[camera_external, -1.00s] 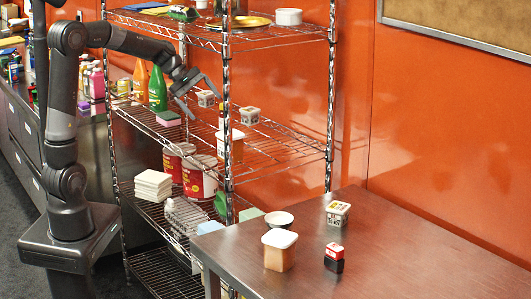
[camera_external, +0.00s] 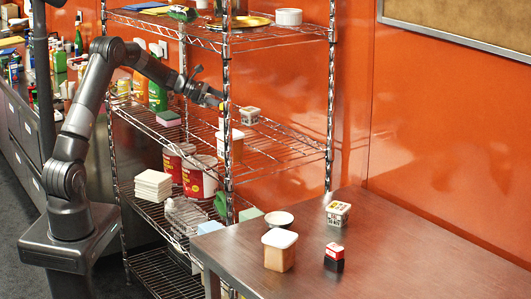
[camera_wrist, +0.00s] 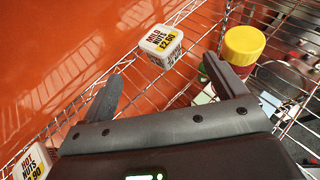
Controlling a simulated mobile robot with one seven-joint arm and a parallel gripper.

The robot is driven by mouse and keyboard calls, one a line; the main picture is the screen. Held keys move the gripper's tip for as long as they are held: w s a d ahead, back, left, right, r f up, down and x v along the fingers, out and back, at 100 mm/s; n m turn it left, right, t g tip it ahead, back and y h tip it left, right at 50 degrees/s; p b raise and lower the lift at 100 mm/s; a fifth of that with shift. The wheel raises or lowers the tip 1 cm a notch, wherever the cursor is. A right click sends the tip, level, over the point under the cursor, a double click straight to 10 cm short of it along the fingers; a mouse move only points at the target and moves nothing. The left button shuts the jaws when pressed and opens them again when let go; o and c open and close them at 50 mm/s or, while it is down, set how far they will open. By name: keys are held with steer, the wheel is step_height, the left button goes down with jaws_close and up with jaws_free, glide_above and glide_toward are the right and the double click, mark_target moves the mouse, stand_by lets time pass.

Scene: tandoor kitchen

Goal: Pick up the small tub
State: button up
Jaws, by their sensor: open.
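A small white tub (camera_external: 250,115) with printed sides stands on the middle wire shelf. A small tub labelled "Mild Nuts" (camera_wrist: 160,43) stands ahead of my fingers in the wrist view, and a "Hot Nuts" tub (camera_wrist: 33,162) is cut off at the lower left. Another small tub (camera_external: 338,212) stands on the steel table. My gripper (camera_external: 214,97) reaches in over the middle shelf, left of the tub there. In the wrist view my gripper (camera_wrist: 165,88) is open, with nothing between its fingers. In the external view its fingertips are hard to make out.
A yellow-lidded jar (camera_wrist: 244,46) stands close to my right finger. A rack post (camera_external: 227,140) rises beside my gripper. The upper shelf (camera_external: 262,37) lies above. The orange wall is behind.

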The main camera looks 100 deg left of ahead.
mark_target(246, 109)
steer(key=x, duration=0.9)
steer(key=shift+w+d, duration=0.1)
steer(key=shift+w, duration=0.15)
steer(key=shift+c, duration=0.6)
steer(key=c, duration=0.8)
step_height(246, 109, up, 10)
steer(key=shift+d, duration=0.1)
